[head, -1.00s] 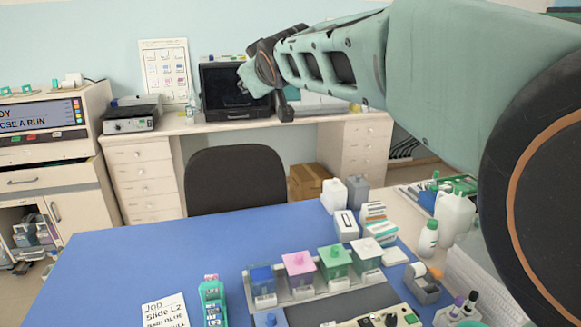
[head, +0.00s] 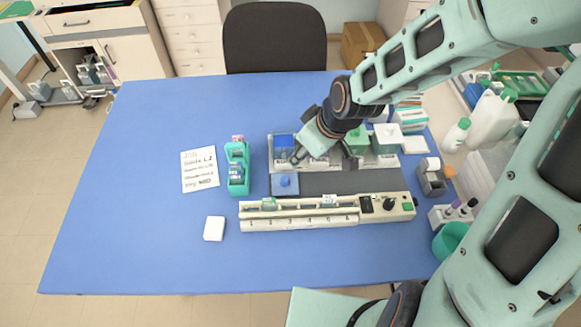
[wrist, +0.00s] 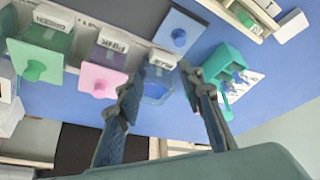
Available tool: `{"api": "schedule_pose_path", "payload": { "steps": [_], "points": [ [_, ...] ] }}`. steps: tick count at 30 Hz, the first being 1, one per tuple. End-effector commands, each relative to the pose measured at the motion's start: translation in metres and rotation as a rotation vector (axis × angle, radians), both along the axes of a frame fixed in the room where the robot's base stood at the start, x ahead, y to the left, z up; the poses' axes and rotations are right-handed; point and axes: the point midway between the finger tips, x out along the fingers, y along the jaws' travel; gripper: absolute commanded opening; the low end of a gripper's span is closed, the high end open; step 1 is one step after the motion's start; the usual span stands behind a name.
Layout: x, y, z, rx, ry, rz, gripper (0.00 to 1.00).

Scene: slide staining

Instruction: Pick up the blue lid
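The blue lid (head: 285,184) is a flat blue square with a round knob. It lies knob up in front of the jar row, at the left end of the dark mat. It also shows at the top of the wrist view (wrist: 179,33). The open blue jar (head: 284,142) stands behind it, and appears between my fingers in the wrist view (wrist: 157,88). My gripper (head: 303,158) is over the left part of the jar row, behind and slightly right of the lid. Its fingers (wrist: 160,88) are apart, with nothing held.
Jars with pink (wrist: 97,79), green (head: 354,141) and white (head: 387,139) lids stand in the row. A slide tray device (head: 300,216) lies in front of the lid. A teal slide holder (head: 237,168) stands left. The blue table's left side is mostly clear.

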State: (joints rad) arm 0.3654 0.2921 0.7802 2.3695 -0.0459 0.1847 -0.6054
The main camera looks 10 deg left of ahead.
Motion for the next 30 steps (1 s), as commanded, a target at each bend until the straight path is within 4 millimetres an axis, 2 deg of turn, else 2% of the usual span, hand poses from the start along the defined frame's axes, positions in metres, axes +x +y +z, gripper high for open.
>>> {"api": "schedule_pose_path", "payload": {
  "steps": [1, 3, 7, 21, 30],
  "points": [
    [-0.013, -0.003, 0.000, 0.004, 0.025, 0.005, 0.35],
    [-0.027, -0.003, -0.003, 0.009, 0.048, 0.019, 0.35],
    [-0.038, -0.002, -0.008, 0.013, 0.067, 0.030, 0.35],
    [-0.030, 0.015, -0.053, 0.013, 0.069, 0.034, 0.35],
    [-0.026, 0.019, -0.061, 0.012, 0.067, 0.033, 0.35]
  ]
}}
